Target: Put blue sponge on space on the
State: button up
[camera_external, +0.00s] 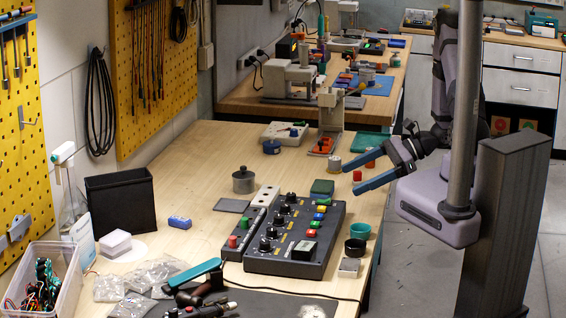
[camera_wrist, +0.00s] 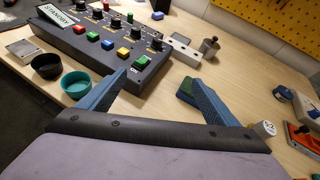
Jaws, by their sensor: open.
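A small blue block (camera_external: 180,222), which looks like the blue sponge, lies on the wooden bench at the left, near the black bin. My gripper (camera_external: 352,177) is above the right edge of the bench, far to the right of the block. Its two blue fingers are spread wide with nothing held between them; they also show in the wrist view (camera_wrist: 158,78). The task does not name the full place; bare bench lies around the block.
A dark control box (camera_external: 296,238) with knobs and coloured buttons stands mid-bench. A teal bowl (camera_external: 360,231) and a black bowl (camera_external: 355,248) sit to its right. A green pad (camera_external: 322,187), a metal pot (camera_external: 243,181) and a black bin (camera_external: 121,203) stand around.

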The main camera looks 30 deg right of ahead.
jog(key=s+n+g+h, duration=0.4)
jog(key=s+n+g, duration=0.4)
jog(key=s+n, duration=0.35)
jog(key=w+d+r+n+t+h, duration=0.2)
jog(key=w+d+r+n+h, duration=0.1)
jog(key=d+n+h, duration=0.4)
jog(key=w+d+n, duration=0.1)
jog(key=d+n, duration=0.2)
jog(key=shift+t+h, duration=0.3)
jog(key=shift+h, duration=0.1)
jog(key=shift+f, duration=0.1)
